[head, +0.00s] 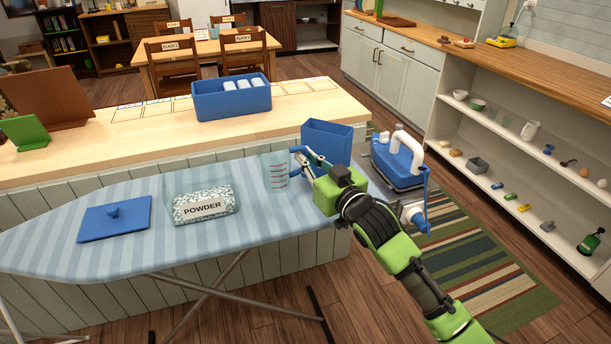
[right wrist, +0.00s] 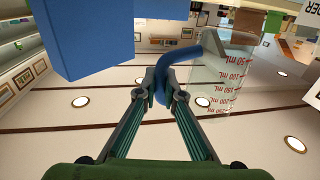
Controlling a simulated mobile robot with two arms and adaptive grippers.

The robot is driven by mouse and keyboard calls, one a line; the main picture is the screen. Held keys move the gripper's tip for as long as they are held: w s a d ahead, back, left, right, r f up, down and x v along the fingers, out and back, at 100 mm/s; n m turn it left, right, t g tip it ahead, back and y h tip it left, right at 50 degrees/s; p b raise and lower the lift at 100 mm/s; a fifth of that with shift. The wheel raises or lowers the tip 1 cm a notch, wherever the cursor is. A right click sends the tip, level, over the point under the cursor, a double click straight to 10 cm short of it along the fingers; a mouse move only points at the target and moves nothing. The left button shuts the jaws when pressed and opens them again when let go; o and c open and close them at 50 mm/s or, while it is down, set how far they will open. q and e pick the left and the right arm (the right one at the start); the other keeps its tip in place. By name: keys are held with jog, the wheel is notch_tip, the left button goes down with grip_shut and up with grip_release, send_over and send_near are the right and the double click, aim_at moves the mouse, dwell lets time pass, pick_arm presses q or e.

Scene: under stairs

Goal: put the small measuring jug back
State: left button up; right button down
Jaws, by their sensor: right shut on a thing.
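The small measuring jug (head: 274,172) is clear with red marks and a blue handle; it stands about upright at the right part of the ironing board (head: 70,248). It also shows in the right wrist view (right wrist: 222,78). My right gripper (head: 304,162) is to the right of the jug. In the right wrist view its fingers (right wrist: 163,88) are closed on the blue handle. I cannot tell whether the jug's base touches the board. My left gripper is not in view.
A clear bin labelled POWDER (head: 203,207) and a blue lid (head: 115,218) are on the board, left of the jug. A tall blue box (head: 327,140) and an iron (head: 394,165) stand close behind and right. A blue caddy (head: 232,104) sits on the wooden counter (head: 130,130).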

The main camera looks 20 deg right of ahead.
jog(key=shift+w+d+f+p, duration=0.1)
jog(key=shift+w+d+f, duration=0.15)
jog(key=shift+w+f, duration=0.8)
jog(key=shift+w+d+f+p, duration=0.1)
jog(key=shift+w+d+f, duration=0.15)
jog(key=shift+f, duration=1.55)
jog(key=shift+w+d+f+p, duration=0.15)
jog(key=shift+w+f, duration=0.55)
jog(key=shift+f, duration=0.75)
jog(key=shift+f, duration=0.15)
jog(key=c, duration=2.2)
grip_release()
jog(key=shift+o, duration=0.2)
jog(key=b+v, duration=0.1)
jog(key=v, duration=1.1)
jog(key=shift+d, duration=0.1)
